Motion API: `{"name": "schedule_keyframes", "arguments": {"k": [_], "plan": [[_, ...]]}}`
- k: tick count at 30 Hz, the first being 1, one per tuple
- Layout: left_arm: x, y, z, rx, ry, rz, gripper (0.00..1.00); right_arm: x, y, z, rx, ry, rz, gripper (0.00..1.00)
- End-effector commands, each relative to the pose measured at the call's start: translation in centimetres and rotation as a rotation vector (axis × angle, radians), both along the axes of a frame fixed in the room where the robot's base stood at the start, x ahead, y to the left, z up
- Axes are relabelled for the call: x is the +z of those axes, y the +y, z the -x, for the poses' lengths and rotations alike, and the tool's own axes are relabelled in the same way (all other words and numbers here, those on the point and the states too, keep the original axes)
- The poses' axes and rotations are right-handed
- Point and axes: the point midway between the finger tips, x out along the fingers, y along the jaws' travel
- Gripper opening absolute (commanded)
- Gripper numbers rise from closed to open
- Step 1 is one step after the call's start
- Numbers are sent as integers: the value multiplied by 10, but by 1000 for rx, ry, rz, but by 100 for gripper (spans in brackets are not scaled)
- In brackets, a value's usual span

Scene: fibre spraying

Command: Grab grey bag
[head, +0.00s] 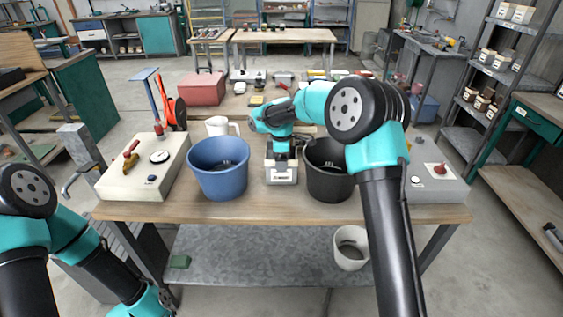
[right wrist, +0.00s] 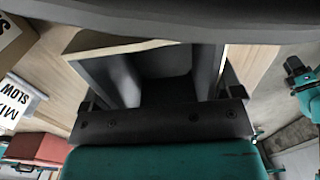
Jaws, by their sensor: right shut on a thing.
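The grey bag (head: 281,174) appears in the head view as a small, pale, boxy pack with a dark label on its front. It is between the blue bucket (head: 222,168) and the black bucket (head: 327,172). My right gripper (head: 281,156) points down at its top and is shut on it. I cannot tell whether the bag touches the table. In the right wrist view, the dark jaws (right wrist: 165,85) are seen close up, and the bag is hard to make out. My left arm's end (head: 150,302) is low at bottom left, its jaws unclear.
A pale control box (head: 145,172) is on the table's left and a grey one (head: 437,184) on the right. A red box (head: 202,88) is farther back. A white bucket (head: 350,248) sits on the lower shelf.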

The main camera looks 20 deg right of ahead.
Motion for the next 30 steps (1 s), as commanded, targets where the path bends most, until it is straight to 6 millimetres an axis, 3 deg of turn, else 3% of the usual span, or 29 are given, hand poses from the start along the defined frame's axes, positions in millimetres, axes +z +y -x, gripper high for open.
{"name": "schedule_keyframes", "arguments": {"k": [24,30], "plan": [[0,0,0,0,0,0,43,37,0,0,-1,-2,0,40],[0,0,0,0,0,0,43,38,4,14,0,-2,0,40]]}}
